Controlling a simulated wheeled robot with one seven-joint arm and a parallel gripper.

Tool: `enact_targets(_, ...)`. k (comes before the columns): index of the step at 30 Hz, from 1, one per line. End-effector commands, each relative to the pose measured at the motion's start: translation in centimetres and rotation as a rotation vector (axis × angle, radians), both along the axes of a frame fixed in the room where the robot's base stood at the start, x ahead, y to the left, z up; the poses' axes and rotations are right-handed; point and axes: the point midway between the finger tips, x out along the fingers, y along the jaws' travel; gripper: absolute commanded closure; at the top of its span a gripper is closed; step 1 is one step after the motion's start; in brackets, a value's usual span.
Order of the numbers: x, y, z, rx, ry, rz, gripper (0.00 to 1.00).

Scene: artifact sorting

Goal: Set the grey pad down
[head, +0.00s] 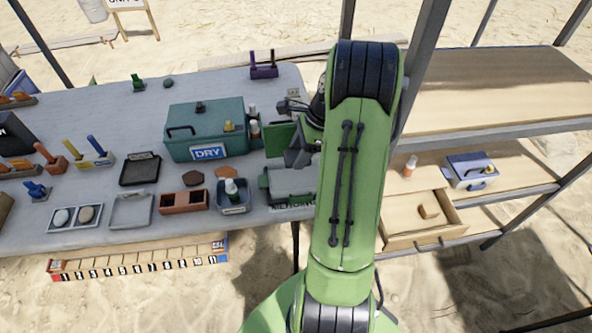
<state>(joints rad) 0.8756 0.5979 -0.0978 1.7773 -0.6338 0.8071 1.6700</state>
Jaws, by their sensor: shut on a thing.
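My gripper (303,138) is at the right part of the grey table (62,236), above a grey case with green fittings (288,182). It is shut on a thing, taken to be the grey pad. A dark grey shape shows at its fingers, but the pad's outline is hard to tell from them. A green square panel (279,139) stands just left of the fingers; I cannot tell whether it touches them. My arm hides the right end of the table and part of the case.
Left of my gripper stands a teal DRY box (205,131). Near the front edge are a bottle tray (234,208), a brown divided box (185,203) and a light grey tray (131,223). A shelf with an open wooden drawer (425,233) is at the right.

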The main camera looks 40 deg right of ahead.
Motion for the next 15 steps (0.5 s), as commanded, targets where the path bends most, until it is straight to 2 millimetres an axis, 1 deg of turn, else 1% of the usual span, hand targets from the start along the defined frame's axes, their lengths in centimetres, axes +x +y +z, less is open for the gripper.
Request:
enact_targets(1, 0.0, 0.1, -1.6, 0.004, 0.004, 0.002, 0.72)
enact_targets(3, 0.0, 0.1, -3.3, 0.003, 0.004, 0.002, 0.72)
enact_targets(8, -0.1, 0.1, -6.1, 0.002, 0.003, 0.003, 0.72)
enact_targets(12, -0.1, 0.1, -9.0, 0.002, 0.004, 0.003, 0.72)
enact_targets(15, 0.0, 0.0, -9.2, 0.0, 0.001, 0.004, 0.72)
